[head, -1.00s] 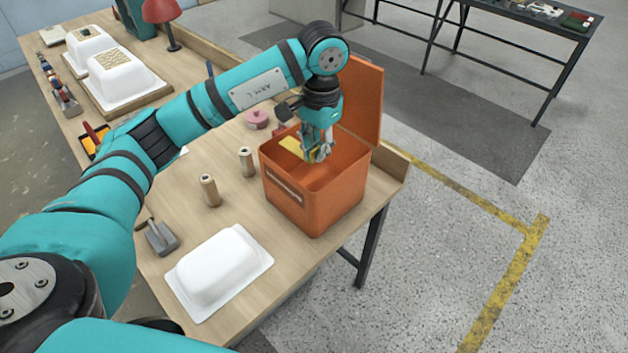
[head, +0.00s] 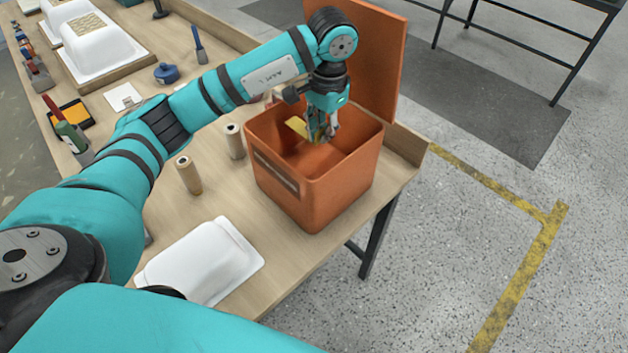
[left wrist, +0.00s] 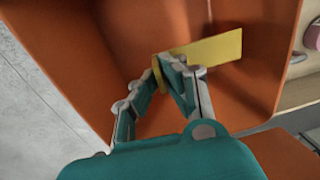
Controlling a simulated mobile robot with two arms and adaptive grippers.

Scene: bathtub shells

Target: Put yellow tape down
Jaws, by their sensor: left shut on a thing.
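The yellow tape (head: 296,126) shows as a flat yellow piece at the mouth of an orange box (head: 300,200). My left gripper (head: 319,139) points down into the box opening and is shut on the tape. In the left wrist view, the fingertips (left wrist: 165,62) pinch the tape (left wrist: 212,49) near one end, and the rest sticks out to the right. Orange box walls (left wrist: 75,60) lie behind and around it. I cannot tell how far the tape is above the box floor. My right gripper is not in view.
The box's lid (head: 365,60) stands open at the back. Two small spools (head: 188,175) (head: 234,141) and a white shell (head: 205,262) are on the workbench (head: 275,270) left of the box. The bench's right edge is close to the box.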

